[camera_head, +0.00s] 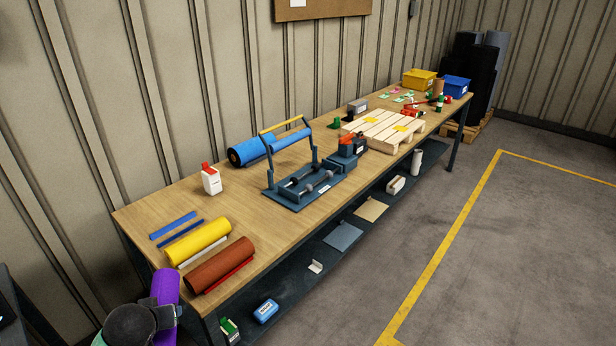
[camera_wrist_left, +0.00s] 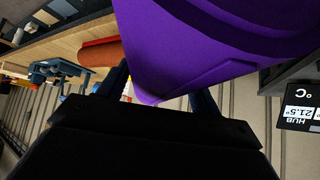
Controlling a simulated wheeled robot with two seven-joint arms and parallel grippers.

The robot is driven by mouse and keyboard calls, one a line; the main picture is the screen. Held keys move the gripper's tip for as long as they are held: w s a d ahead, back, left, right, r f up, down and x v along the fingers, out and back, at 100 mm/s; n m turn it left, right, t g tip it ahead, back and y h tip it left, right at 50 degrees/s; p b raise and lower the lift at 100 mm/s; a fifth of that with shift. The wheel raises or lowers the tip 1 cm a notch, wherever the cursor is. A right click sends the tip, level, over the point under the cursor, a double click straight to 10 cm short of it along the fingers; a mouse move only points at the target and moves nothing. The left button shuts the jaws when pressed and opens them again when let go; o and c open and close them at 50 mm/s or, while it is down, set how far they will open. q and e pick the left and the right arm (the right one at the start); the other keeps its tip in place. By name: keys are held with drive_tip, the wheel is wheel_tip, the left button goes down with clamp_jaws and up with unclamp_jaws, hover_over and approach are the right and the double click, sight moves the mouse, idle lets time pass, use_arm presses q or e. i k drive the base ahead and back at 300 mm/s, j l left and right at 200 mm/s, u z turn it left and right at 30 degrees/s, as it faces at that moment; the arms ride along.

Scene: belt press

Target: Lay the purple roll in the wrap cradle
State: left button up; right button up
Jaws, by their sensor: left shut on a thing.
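The purple roll (camera_head: 166,287) is at the bottom left of the head view, off the near-left end of the bench. My left gripper (camera_head: 163,309) is shut around it and holds it steeply tilted. The roll (camera_wrist_left: 210,45) fills the upper middle of the left wrist view between the two dark fingers (camera_wrist_left: 160,92). A blue-grey frame with two rollers (camera_head: 305,184) stands mid-bench and looks like the wrap cradle, though I cannot be sure. No roll lies across its two lower rollers. My right gripper is not in view.
On the bench (camera_head: 135,212), a yellow roll (camera_head: 199,241) and a brown roll (camera_head: 220,264) lie near the left end, beside two blue strips (camera_head: 173,225). A blue roll (camera_head: 250,150) lies behind the frame. A white bottle (camera_head: 211,181) stands left of it. A pallet (camera_head: 384,130) is farther right.

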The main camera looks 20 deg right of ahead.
sight(312, 178)
drive_tip(key=i+l+u, duration=0.15)
drive_tip(key=l, duration=0.75)
drive_tip(key=i+l+u, duration=0.15)
drive_tip(key=l, duration=0.7)
drive_tip(key=i+l+u, duration=0.1)
drive_tip(key=l, duration=0.8)
drive_tip(key=i+l, duration=0.1)
drive_tip(key=l, duration=0.25)
drive_tip(key=i+l+u, duration=0.15)
drive_tip(key=l, duration=0.25)
drive_tip(key=i, duration=0.95)
